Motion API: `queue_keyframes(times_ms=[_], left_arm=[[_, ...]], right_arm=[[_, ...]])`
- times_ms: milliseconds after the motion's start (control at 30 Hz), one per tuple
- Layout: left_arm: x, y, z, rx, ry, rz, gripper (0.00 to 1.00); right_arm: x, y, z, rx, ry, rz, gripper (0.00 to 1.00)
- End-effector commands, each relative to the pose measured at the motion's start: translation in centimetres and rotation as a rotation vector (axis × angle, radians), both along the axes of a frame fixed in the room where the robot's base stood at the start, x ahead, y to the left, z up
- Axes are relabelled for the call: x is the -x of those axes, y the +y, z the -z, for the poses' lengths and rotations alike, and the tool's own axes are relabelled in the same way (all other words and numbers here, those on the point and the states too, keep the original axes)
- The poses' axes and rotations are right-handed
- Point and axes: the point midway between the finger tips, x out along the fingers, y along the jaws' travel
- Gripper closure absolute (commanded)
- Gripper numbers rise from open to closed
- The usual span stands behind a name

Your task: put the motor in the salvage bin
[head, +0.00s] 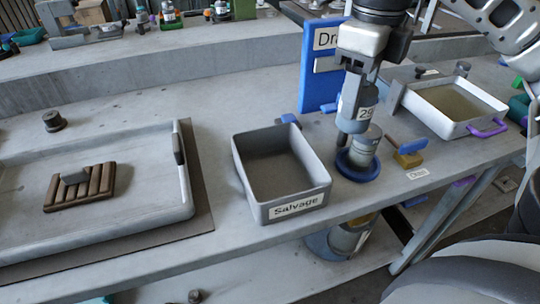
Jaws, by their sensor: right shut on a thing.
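The salvage bin (250,194) is an open grey box with a "Salvage" label on its front, at the middle of the table. It looks empty. My right gripper (359,84) reaches down from the top right, to the right of the bin. It is shut on a grey-blue body with a partly visible number label, which I take to be the motor (355,118). Below this is a metal cylinder with a blue ring (358,168) at its foot. I cannot tell whether these parts are joined or whether the ring touches the table. My left gripper is out of view.
A large grey tray (90,239) with a brown ribbed block (103,182) lies at the left. A blue sign board (314,92) stands behind the held part.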

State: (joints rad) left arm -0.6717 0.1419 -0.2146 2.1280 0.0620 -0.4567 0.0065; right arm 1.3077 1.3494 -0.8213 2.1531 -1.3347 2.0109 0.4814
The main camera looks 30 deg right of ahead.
Motion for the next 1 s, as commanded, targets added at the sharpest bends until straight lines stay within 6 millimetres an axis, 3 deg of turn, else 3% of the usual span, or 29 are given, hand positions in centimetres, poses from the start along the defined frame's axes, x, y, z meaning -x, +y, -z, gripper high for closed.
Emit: queue_keyframes(times_ms=[267,400,767,1000], left_arm=[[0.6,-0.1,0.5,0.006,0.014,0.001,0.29],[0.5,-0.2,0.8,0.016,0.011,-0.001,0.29],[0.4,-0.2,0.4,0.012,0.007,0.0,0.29],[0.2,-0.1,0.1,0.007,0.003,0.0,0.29]], right_arm=[[-3.5,6.3,3.1,-0.004,0.001,-0.011,0.87],[-4.5,7.9,5.9,-0.002,0.003,-0.005,0.87],[-5.8,10.2,9.1,-0.002,0.002,-0.004,0.87],[-5.7,10.0,11.8,0.001,0.0,-0.001,0.87]])
